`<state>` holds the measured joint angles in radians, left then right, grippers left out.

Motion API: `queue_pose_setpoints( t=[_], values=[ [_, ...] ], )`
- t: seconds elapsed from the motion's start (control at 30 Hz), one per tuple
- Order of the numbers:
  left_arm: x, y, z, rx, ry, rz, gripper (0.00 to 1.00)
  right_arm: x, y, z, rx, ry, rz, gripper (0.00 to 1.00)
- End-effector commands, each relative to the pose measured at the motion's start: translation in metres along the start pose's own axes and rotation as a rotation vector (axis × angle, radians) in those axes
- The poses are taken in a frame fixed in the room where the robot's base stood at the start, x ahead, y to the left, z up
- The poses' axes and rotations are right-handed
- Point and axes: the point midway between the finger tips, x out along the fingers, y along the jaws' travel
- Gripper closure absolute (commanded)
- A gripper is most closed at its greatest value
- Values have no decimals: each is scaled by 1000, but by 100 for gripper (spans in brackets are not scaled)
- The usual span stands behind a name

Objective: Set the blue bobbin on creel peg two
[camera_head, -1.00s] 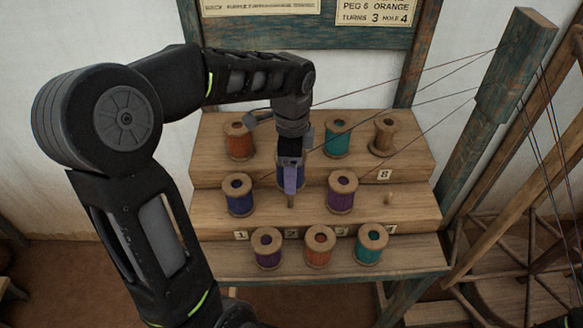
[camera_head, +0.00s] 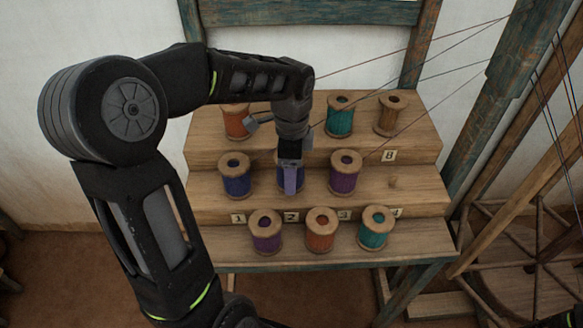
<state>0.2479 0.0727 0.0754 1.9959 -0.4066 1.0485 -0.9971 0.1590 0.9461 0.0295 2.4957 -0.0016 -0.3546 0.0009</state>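My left gripper (camera_head: 290,180) points down over the middle step of the wooden creel (camera_head: 215,203), above the label "2" (camera_head: 291,217).
Purple (camera_head: 265,233), orange (camera_head: 320,231) and teal (camera_head: 373,229) bobbins stand in front. An empty peg (camera_head: 392,183) shows above "4". Threads cross at upper right.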

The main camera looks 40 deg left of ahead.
Motion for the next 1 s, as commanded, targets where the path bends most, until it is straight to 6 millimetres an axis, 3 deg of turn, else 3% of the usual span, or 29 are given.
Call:
queue_pose_setpoints(
  t=[0.2, 0.6, 0.63, 0.93, 1.0],
  values=[
    [11, 0, 0, 0, 1, -1, 80, 8, 3, 0, 0, 1, 0, 64],
    [12, 0, 0, 0, 1, -1, 80, 8, 3, 0, 0, 1, 0, 64],
    [12, 0, 0, 0, 1, -1, 35, 8, 3, 0, 0, 1, 0, 64],
    [13, 0, 0, 0, 0, -1, 10, 8, 3, 0, 0, 1, 0, 64],
    [13, 0, 0, 0, 0, -1, 10, 8, 3, 0, 0, 1, 0, 64]
  ],
)
